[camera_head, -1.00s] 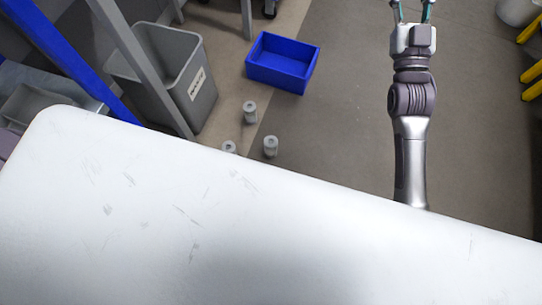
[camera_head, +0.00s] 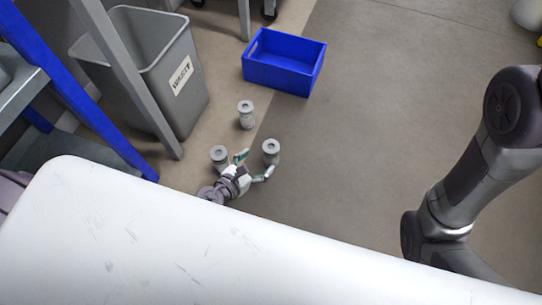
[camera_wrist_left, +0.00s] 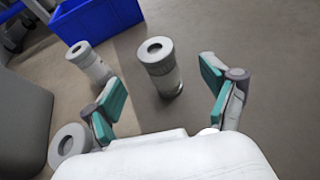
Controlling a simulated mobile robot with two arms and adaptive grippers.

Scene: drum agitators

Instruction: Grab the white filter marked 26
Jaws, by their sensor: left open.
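Three similar grey-white cylindrical filters with round holed tops stand upright on the floor: one far (camera_head: 246,115), one left (camera_head: 219,155) and one right (camera_head: 270,150). No number is readable, so I cannot tell which is marked 26. My left gripper (camera_head: 255,165) is open and low by the two nearer ones. In the left wrist view, the right filter (camera_wrist_left: 162,68) stands ahead of the gap between the open fingers (camera_wrist_left: 161,90), with nothing held. The far filter (camera_wrist_left: 90,62) and the left filter (camera_wrist_left: 68,148) are to the left there. My right gripper is out of view.
A blue open bin (camera_head: 284,65) lies beyond the filters. A grey waste bin (camera_head: 185,95) and a metal rack post (camera_head: 125,75) stand at the left. The floor right of the filters is clear up to my right arm.

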